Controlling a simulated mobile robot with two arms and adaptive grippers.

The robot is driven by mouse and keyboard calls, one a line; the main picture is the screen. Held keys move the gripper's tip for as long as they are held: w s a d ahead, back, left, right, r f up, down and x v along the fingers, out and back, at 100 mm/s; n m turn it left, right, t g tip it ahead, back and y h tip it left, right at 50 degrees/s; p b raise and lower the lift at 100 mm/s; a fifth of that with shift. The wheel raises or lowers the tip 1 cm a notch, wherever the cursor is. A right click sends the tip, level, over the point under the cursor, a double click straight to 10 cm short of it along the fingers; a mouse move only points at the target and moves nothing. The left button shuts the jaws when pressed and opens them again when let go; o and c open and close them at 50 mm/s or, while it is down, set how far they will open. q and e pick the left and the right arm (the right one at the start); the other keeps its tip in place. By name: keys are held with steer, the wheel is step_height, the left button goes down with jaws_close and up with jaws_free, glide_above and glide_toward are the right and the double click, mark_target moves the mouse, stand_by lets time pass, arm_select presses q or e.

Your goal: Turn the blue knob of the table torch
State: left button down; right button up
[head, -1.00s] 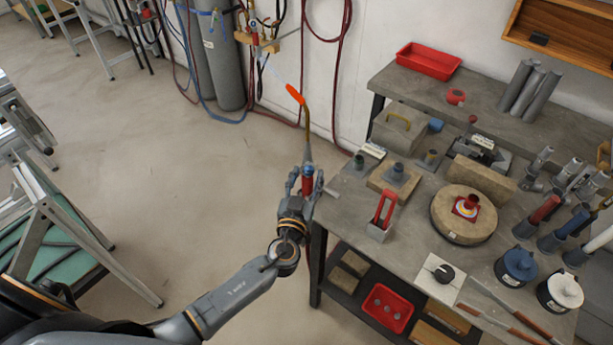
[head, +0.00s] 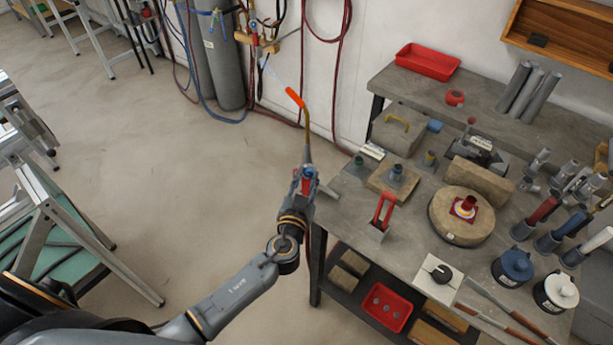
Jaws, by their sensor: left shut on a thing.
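The table torch stands at the left edge of the workbench in the head view. Its thin brass tube (head: 308,128) rises from a red body (head: 306,186) and ends in a bright orange tip (head: 295,97), with a thin pale streak beyond it. The blue knob (head: 308,170) shows as a small patch at the top of the red body. My left gripper (head: 304,176) comes from below and is shut at the knob, its fingers partly hiding the knob and body. The knob's exact angle is too small to read. My right gripper is out of view.
The workbench (head: 340,215) to the right carries a red-handled holder (head: 384,212), a round stone block (head: 461,220) and a white plate with a black dial (head: 440,275). Hoses and cylinders (head: 222,60) stand behind by the wall.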

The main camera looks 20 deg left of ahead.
arm_select(q)
steer(key=m+g+p, duration=0.1)
steer(key=m, duration=0.1)
steer(key=r+m+g+p, duration=0.1)
steer(key=m+p, duration=0.1)
steer(key=shift+d+y+p, duration=0.1)
steer(key=shift+y+p, duration=0.2)
steer(key=shift+y, duration=0.1)
steer(key=shift+f+m+g+y+p, duration=0.1)
steer(key=shift+m+g+y+p, duration=0.4)
steer(key=shift+m, duration=0.6)
steer(key=shift+d+m+p, duration=0.1)
steer(key=shift+m+p, duration=0.35)
steer(key=shift+m, duration=0.25)
steer(key=c, duration=1.1)
jaws_free()
steer(key=v, duration=1.2)
